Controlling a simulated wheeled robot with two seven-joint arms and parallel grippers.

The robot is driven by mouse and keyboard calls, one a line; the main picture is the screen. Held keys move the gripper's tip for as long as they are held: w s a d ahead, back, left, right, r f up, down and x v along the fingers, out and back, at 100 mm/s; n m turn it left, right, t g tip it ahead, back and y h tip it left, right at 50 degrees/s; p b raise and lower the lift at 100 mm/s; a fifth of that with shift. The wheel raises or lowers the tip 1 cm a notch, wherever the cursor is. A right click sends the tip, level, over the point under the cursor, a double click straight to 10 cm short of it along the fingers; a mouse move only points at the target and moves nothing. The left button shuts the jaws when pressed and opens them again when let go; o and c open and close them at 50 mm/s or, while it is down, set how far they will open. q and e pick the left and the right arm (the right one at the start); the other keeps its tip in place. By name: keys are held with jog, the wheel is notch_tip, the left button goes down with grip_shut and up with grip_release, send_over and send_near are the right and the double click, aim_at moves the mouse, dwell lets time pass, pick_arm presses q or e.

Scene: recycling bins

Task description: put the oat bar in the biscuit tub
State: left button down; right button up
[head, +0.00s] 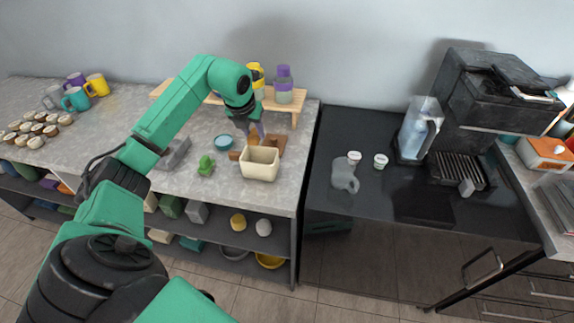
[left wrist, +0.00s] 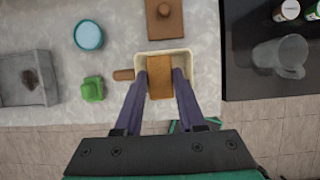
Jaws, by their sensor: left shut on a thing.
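The oat bar (left wrist: 160,82) is a flat orange-brown block between the two fingers of my left gripper (left wrist: 160,85), which is shut on it. In the left wrist view the bar overlaps the cream biscuit tub (left wrist: 188,57), a small open rectangular box. The tub also shows in the head view (head: 259,171), standing near the counter's front edge. There my left gripper (head: 256,134) is just above and behind the tub, with the bar partly hidden by the fingers. The bar appears held over the tub opening. My right gripper is not in view.
A brown board (head: 278,143) lies behind the tub. A brown piece (left wrist: 123,75) is beside the tub's left side. A green object (head: 206,165), a teal bowl (head: 223,142) and a grey tray (head: 173,153) are to the left.

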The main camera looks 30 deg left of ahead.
pick_arm(q)
jog(key=f+b, duration=0.1)
jog(key=a+f+b, duration=0.1)
jog(key=f, duration=0.1)
jog(key=a+f+b, duration=0.1)
jog(key=shift+f, duration=0.25)
jog(key=shift+d+f+b, duration=0.2)
jog(key=shift+f+b, duration=0.2)
jog(key=shift+f, duration=0.1)
jog(key=shift+d+f+b, duration=0.15)
jog(key=shift+f+b, duration=0.25)
jog(key=shift+f, duration=0.05)
jog(key=shift+c, duration=2.1)
grip_release()
jog(key=shift+a, duration=0.2)
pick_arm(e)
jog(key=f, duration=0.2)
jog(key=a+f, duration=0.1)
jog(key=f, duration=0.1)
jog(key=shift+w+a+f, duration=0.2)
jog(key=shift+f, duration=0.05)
pick_arm(q)
jog(key=shift+d, duration=0.1)
